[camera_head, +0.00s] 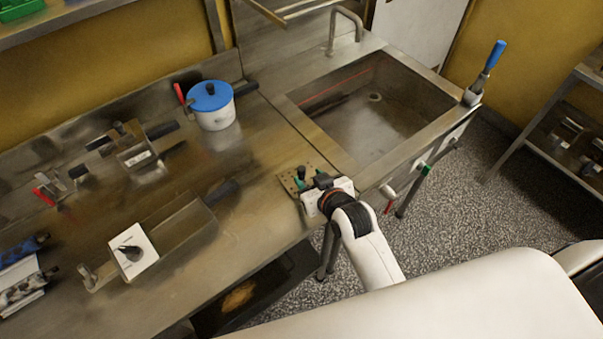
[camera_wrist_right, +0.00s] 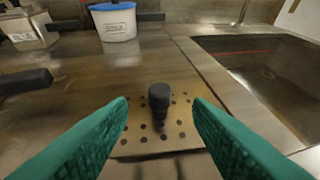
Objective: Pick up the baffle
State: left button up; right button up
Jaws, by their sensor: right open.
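A perforated tan metal plate with an upright dark knob, which I take to be the baffle (camera_head: 288,180), lies flat on the steel counter near its front edge, left of the sink. In the right wrist view the baffle (camera_wrist_right: 148,142) shows rows of dark holes, and its knob stands between my fingers. My right gripper (camera_head: 310,181) is open, with green fingers on either side of the knob; in the wrist view the gripper (camera_wrist_right: 160,102) shows a gap on both sides of it. My gripper hides part of the plate in the head view. My left gripper is not in view.
The sink (camera_head: 372,105) lies just right of the plate. A white pot with a blue lid (camera_head: 210,96) stands behind it. A steel tray with a white knobbed plate (camera_head: 133,254) is at the left. Bare counter lies between them.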

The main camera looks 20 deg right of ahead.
aim_at(304, 173)
jog(key=shift+p+x, duration=0.75)
jog(key=shift+x, duration=2.2)
jog(key=shift+s, duration=0.1)
grip_shut()
jog(key=shift+r, duration=0.1)
